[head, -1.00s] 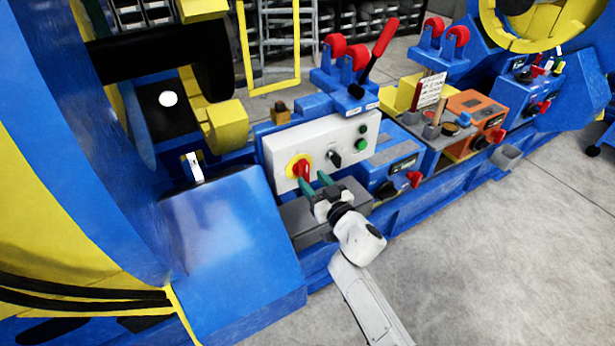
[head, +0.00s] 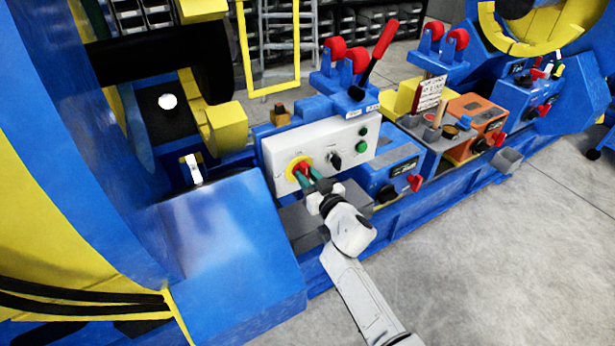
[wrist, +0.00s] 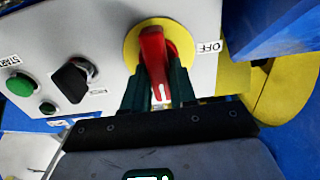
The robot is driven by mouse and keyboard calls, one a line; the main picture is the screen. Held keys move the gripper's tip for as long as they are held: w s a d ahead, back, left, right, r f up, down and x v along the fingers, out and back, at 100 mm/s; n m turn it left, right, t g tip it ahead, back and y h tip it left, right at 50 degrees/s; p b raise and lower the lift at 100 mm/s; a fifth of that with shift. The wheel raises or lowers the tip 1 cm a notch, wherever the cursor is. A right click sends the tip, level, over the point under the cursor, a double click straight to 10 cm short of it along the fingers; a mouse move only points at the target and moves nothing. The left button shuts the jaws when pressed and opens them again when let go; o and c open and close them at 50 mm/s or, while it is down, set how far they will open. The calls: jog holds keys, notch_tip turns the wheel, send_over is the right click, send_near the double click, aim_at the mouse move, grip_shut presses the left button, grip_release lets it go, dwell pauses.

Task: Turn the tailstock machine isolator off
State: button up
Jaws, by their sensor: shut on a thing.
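The isolator has a red handle (wrist: 152,58) on a round yellow plate (wrist: 131,46). It sits at the left end of a white control panel (head: 345,142) in the head view, where its yellow plate (head: 290,161) also shows. An OFF label (wrist: 208,48) is right of the plate in the wrist view. The handle's white-marked end points down toward my gripper, not at OFF. My gripper (wrist: 158,84) is shut on the handle, a dark green finger on each side. In the head view my gripper (head: 308,176) partly covers the handle.
A black selector knob (wrist: 72,80) and a green button (wrist: 20,85) share the panel. A blue box with a red switch (head: 414,182) stands to the right. A large blue cover (head: 230,245) is at left. Open floor (head: 480,270) lies at right.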

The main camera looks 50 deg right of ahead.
grip_shut()
jog(key=shift+n, duration=0.4)
jog(key=n, duration=0.5)
jog(key=n+b, duration=0.1)
jog(key=n, duration=0.5)
jog(key=a+n+b, duration=0.1)
jog(key=n, duration=0.4)
jog(key=shift+w+f+n, duration=0.2)
jog(key=shift+f+n, duration=0.05)
jog(key=shift+n, duration=0.45)
jog(key=o, duration=0.7)
grip_release()
jog(key=shift+d+f, duration=0.1)
jog(key=shift+c, duration=0.2)
